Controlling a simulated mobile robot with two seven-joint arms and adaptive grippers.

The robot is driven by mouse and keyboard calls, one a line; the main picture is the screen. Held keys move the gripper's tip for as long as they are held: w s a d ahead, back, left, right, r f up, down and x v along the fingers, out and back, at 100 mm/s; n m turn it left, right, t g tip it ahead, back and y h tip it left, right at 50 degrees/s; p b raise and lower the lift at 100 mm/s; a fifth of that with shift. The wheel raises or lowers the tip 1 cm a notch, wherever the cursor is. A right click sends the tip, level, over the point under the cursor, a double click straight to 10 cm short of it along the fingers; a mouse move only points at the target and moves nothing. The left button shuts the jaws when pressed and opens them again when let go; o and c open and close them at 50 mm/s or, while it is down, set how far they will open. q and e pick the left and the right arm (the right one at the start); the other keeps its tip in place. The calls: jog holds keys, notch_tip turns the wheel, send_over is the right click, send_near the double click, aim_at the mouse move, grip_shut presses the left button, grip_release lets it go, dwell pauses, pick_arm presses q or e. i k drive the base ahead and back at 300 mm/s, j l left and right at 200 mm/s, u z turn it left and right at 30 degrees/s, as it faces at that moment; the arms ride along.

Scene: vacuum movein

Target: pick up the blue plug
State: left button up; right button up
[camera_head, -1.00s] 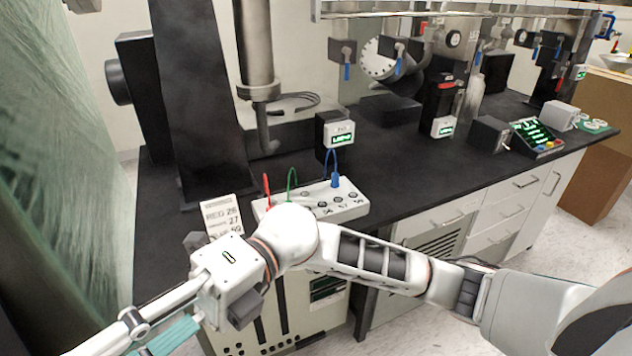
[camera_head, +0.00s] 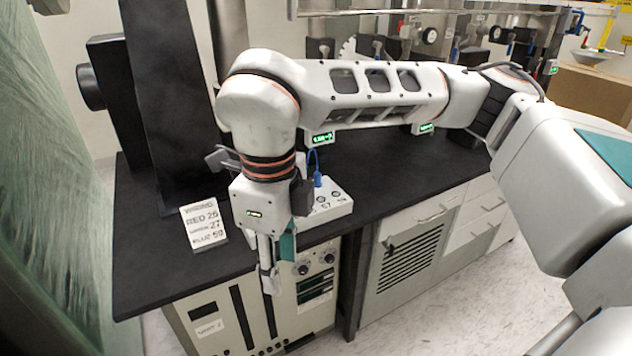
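The blue plug (camera_head: 318,180) stands upright in the white socket box (camera_head: 338,209) on the black bench, with a blue wire looping up from it. My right arm reaches in from the right and bends down in front of the box, hiding its left part and the red and green leads. My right gripper (camera_head: 270,272) points down in front of the bench's front edge, left of and lower than the blue plug, apart from it. Whether its fingers are open or shut is unclear. My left gripper is out of view.
A printed card (camera_head: 204,227) listing colours and numbers stands left of the box. A black column (camera_head: 170,100) rises behind. A cream unit with dials (camera_head: 303,268) sits under the bench, beside a vented cabinet (camera_head: 405,265). The bench right of the box is mostly clear.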

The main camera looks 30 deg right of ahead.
aim_at(317, 176)
jog(key=i+l, duration=0.45)
jog(key=i, duration=0.15)
jog(key=i+l, duration=0.35)
jog(key=l, duration=0.3)
